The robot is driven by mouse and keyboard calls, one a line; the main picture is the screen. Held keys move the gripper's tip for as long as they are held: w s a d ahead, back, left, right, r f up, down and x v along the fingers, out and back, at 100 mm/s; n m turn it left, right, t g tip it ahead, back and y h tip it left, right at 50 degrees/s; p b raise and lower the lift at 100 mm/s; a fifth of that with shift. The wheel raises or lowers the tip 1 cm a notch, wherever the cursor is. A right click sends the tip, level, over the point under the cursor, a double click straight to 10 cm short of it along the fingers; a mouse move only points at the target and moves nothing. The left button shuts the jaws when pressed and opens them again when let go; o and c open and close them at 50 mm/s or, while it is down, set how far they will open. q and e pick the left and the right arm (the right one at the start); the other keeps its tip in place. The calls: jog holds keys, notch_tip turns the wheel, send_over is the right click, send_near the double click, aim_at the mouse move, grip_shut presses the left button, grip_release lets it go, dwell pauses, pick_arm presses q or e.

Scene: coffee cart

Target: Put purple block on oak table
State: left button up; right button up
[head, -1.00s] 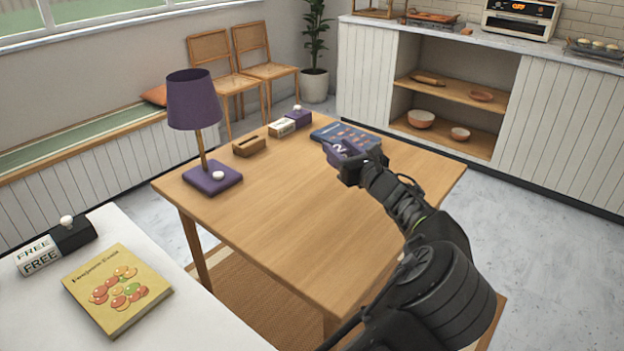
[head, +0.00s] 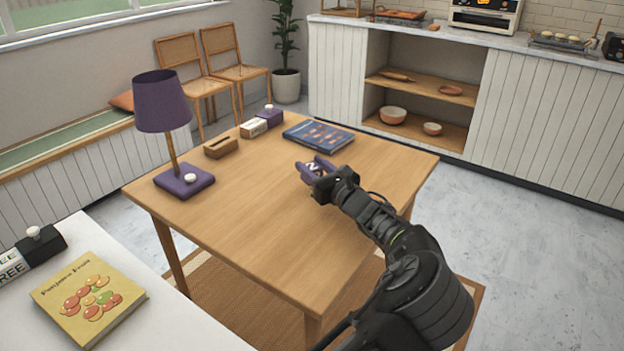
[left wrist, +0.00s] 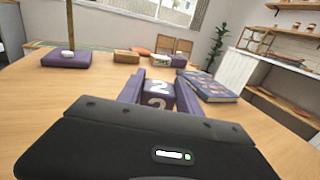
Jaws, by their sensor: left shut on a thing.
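The purple block (head: 315,168), with a white number 2 on it, is held in my left gripper (head: 320,172) over the oak table (head: 240,225). In the left wrist view the block (left wrist: 158,94) sits between the two purple fingers, which are shut on it. The gripper is low over the right part of the table, in front of the blue book. I cannot tell whether the block touches the tabletop, since its underside is hidden. My right gripper is not in view.
A blue book (head: 318,136), a wooden holder (head: 220,147), a FREE sign block (head: 254,128) and a purple lamp (head: 184,180) stand along the table's far and left sides. The table's middle is clear. A white counter (head: 150,325) with a yellow book (head: 88,298) is at lower left.

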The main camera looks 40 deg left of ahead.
pick_arm(q)
jog(key=shift+f+b, duration=0.35)
jog(key=shift+f, duration=1.5)
jog(key=shift+f, duration=0.1)
jog(key=o, duration=1.4)
jog(key=shift+c, duration=0.2)
jog(key=p+v, duration=0.1)
jog(key=v, duration=1.1)
